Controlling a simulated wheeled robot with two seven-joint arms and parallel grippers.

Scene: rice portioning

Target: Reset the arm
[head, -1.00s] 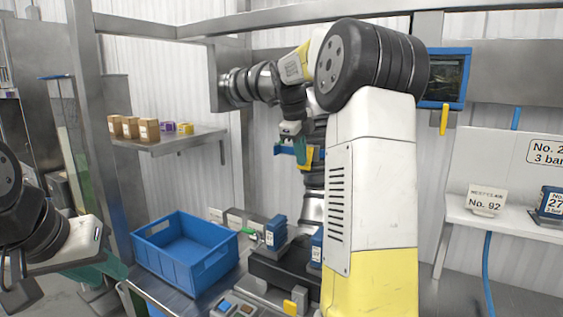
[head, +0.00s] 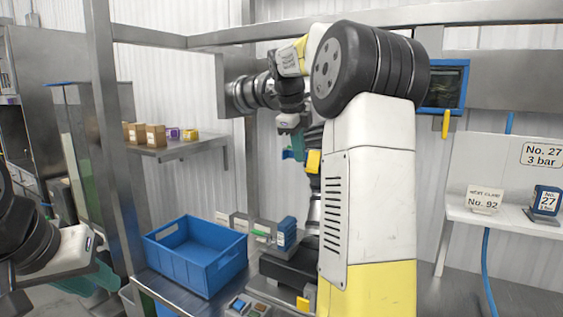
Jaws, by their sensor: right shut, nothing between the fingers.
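My left gripper (head: 95,278) has teal fingers and shows at the lower left, left of the blue crate. Its fingers overlap in this view, so its opening is unclear, and I see nothing held.
An empty-looking blue crate (head: 207,278) stands on the metal table. A dark machine (head: 288,270) stands right of it, partly hidden by my right arm. Brown cartons (head: 155,135) sit on a wall shelf (head: 190,147). A white ledge (head: 500,222) at right holds numbered signs.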

